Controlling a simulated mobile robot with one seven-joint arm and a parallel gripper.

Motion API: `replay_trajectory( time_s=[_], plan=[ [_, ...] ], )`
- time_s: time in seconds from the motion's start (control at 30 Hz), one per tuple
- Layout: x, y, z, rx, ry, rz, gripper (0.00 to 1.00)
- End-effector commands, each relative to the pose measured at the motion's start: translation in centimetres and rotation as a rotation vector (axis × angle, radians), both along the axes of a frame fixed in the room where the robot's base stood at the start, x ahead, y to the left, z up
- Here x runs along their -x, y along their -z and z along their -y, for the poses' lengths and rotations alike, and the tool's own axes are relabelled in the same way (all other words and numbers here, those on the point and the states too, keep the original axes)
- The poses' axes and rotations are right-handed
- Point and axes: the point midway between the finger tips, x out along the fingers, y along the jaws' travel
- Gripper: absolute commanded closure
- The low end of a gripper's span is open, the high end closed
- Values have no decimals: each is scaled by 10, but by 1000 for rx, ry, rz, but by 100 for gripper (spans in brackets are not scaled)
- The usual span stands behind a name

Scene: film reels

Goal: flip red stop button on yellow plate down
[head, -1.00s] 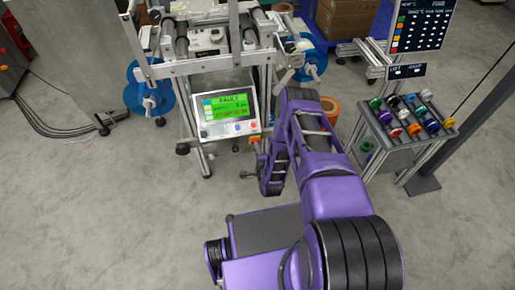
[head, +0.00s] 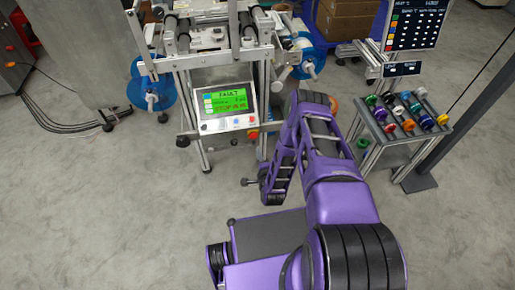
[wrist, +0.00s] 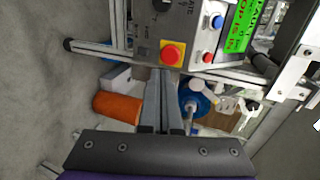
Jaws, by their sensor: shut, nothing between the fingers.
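The red stop button (wrist: 171,54) sits on a small yellow plate (wrist: 184,43) at the edge of the control panel in the wrist view. In the head view the button (head: 253,135) is at the lower right corner of the panel (head: 226,127), left of my arm. My gripper (wrist: 167,76) is shut and empty. Its grey fingers point up the wrist picture, with their tips just below the yellow plate. They look apart from the button, but the depth gap is hard to judge. The fingers are not clear in the head view.
A blue button (wrist: 217,21) and a smaller red button (wrist: 208,57) are beside the plate. The green screen (head: 223,104) reads FAULT. An orange roll (wrist: 118,107) and a blue reel (wrist: 194,97) lie beyond.

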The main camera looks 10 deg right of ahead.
Motion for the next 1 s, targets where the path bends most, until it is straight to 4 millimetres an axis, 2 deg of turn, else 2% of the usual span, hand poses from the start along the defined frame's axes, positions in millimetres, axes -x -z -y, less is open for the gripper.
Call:
replay_trajectory(
  time_s=[0.1,0.33,0.5,1.0],
  plan=[
    [26,-9,1,-2,1,-4,100],
    [55,-16,1,-1,0,-2,100],
    [60,-18,1,0,0,-1,100],
    [60,-17,0,1,-1,-1,100]
  ],
)
